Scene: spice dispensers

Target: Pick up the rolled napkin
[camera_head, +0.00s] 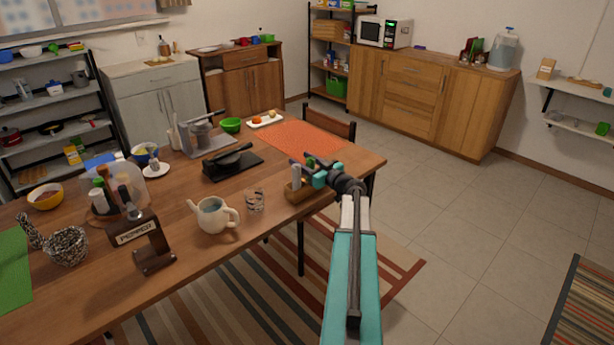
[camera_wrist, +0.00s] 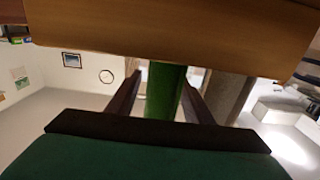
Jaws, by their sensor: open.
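A small wooden holder (camera_head: 299,193) stands at the right front part of the table, and its wooden side (camera_wrist: 165,45) fills the top of the wrist view. A green upright roll (camera_wrist: 165,93), which looks like a rolled napkin, stands against it between my fingers; a bit of green (camera_head: 310,161) shows in the head view. A grey-white roll (camera_head: 296,174) stands in the holder, and a greyish roll (camera_wrist: 226,94) shows right of my fingers. My gripper (camera_wrist: 163,92) is open around the green roll, with gaps beside it. The lower end of the roll is partly hidden.
A patterned glass (camera_head: 255,201) and a cream teapot (camera_head: 214,215) stand left of the holder. A black press (camera_head: 232,163) and an orange mat (camera_head: 300,140) lie behind. Open floor (camera_head: 450,200) is right of the table.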

